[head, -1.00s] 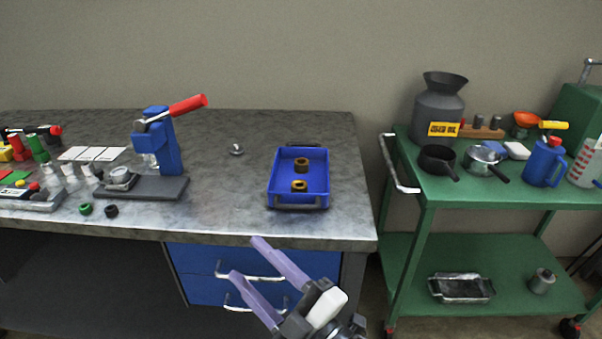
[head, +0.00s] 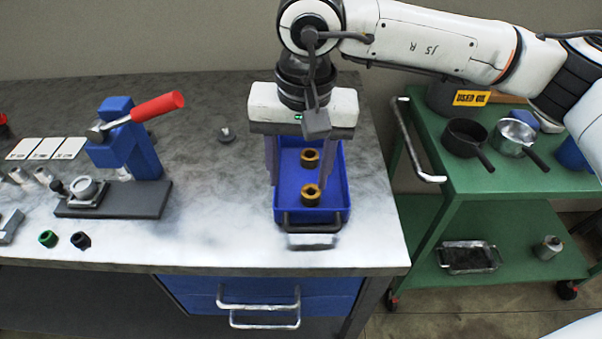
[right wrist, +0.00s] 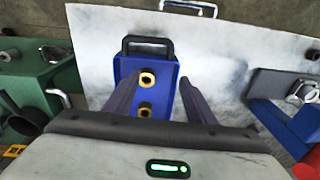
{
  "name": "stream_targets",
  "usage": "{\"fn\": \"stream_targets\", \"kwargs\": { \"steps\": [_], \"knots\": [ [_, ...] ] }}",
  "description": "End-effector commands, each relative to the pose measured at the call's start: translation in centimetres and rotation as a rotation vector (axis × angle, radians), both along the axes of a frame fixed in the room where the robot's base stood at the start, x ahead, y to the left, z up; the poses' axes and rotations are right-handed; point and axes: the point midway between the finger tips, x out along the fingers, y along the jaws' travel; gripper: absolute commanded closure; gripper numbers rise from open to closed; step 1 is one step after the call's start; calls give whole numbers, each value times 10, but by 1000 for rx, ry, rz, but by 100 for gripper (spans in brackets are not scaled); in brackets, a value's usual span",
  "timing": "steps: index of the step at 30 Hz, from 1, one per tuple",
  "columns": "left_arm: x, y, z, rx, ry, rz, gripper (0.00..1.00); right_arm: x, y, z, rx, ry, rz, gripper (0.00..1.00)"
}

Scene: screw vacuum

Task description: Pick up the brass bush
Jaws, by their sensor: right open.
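Two brass bushes lie in the blue tray (head: 346,190) on the bench, the near bush (head: 311,194) in front of the far bush (head: 310,158). In the right wrist view, the near bush (right wrist: 147,79) is the upper one and the far bush (right wrist: 145,110) the lower. My right gripper (head: 304,178) is above the tray, open and empty, pointing down. In the right wrist view its fingers (right wrist: 159,80) stand apart on either side of the tray, with both bushes showing between them. The gripper body hides the tray's far end in the head view. My left gripper is not in view.
A blue press with a red handle (head: 158,106) stands left of the tray. A small grey part (head: 227,135) lies between them. A green cart (head: 530,167) with pans stands to the right. The bench between press and tray is mostly clear.

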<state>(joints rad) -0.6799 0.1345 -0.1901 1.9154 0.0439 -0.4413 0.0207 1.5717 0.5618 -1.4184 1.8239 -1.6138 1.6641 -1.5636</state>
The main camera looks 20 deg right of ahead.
Motion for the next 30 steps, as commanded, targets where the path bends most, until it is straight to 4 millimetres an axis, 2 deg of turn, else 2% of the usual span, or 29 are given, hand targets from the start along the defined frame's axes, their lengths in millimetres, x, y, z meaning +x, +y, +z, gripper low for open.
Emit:
{"fn": "stream_targets", "kwargs": {
  "steps": [2, 5, 10, 17, 25, 30],
  "knots": [
    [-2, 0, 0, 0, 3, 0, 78, 9, -15, 7, -55, -37, 7, 50],
    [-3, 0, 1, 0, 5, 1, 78, 14, -22, 0, -81, -49, 10, 50],
    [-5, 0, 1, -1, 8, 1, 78, 17, -23, -26, -79, -46, 12, 50],
    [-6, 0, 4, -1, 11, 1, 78, 21, -25, -43, -76, -46, 10, 50],
    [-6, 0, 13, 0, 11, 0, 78, 29, -34, -80, -76, -46, 10, 50],
    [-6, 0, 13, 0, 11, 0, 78, 31, -34, -89, -74, -49, 11, 50]
  ]
}}
